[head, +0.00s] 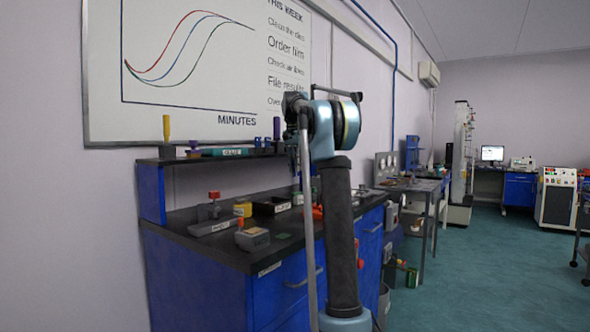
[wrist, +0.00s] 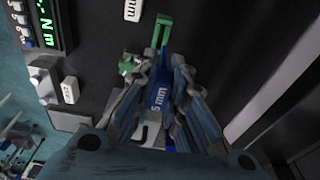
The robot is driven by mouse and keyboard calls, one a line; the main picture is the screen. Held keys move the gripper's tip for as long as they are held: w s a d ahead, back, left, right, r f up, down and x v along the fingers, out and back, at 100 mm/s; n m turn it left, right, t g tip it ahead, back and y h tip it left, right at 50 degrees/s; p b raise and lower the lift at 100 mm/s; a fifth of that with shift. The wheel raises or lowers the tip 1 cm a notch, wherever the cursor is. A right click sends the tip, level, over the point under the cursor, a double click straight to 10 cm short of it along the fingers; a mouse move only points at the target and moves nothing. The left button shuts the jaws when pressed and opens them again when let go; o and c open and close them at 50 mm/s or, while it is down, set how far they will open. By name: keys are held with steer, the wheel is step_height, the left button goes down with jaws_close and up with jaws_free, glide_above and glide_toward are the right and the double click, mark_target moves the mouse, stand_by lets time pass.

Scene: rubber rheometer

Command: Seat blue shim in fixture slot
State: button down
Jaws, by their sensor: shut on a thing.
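In the wrist view my gripper (wrist: 160,68) is shut on a blue shim (wrist: 158,96) with white lettering that ends in "mm". The shim lies between the two fingers, which hide parts of it. Just past the fingertips is a green two-pronged piece (wrist: 162,31) with a dark gap between its prongs. I cannot tell whether this is the fixture slot, or whether the shim touches it. A smaller green piece (wrist: 127,65) sits left of the fingertips. In the head view my arm covers the work area, and I cannot make out the gripper's fingers or the held shim.
In the wrist view a box with a green "N m" display (wrist: 47,22) stands at upper left, with white labels nearby. In the head view the dark bench (head: 180,228) carries a red-knobbed device (head: 213,206), a yellow container (head: 243,208) and a grey block (head: 252,239).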

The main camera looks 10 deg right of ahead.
steer(key=shift+s+f, duration=0.1)
steer(key=shift+f, duration=2.8)
steer(key=shift+f, duration=1.6)
steer(key=c, duration=1.6)
jaws_free()
steer(key=shift+o, duration=0.2)
steer(key=r, duration=0.8)
steer(key=s+a+r, duration=0.1)
steer(key=r, duration=0.2)
steer(key=shift+r, duration=0.4)
